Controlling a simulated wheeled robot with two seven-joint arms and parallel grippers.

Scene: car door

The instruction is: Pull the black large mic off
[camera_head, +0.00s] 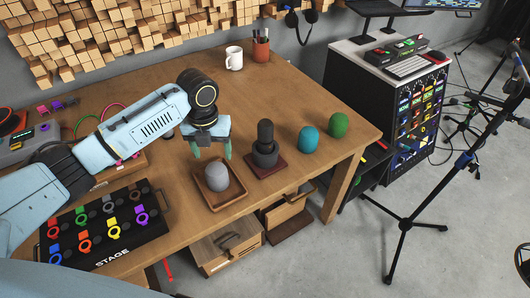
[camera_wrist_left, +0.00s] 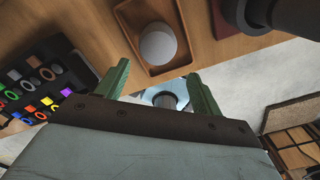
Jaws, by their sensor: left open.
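The black large mic (camera_head: 265,134) stands upright on a dark red square base (camera_head: 278,165) near the front edge of the wooden table. Part of it also shows at the upper right of the left wrist view (camera_wrist_left: 272,12). My left gripper (camera_head: 211,150) is open and empty. It hangs to the left of the mic, above and just behind a grey rounded foam piece (camera_head: 217,176) in a wooden tray (camera_head: 212,208). The left wrist view shows its green fingers (camera_wrist_left: 158,78) spread apart, with the grey piece (camera_wrist_left: 158,46) beyond them. My right gripper is not in view.
A teal foam piece (camera_head: 309,138) and a green one (camera_head: 338,125) stand right of the mic. A white mug (camera_head: 234,58) and a pencil cup (camera_head: 261,46) are at the back. A black STAGE case (camera_head: 105,230) with colored clips lies front left. The table's middle is clear.

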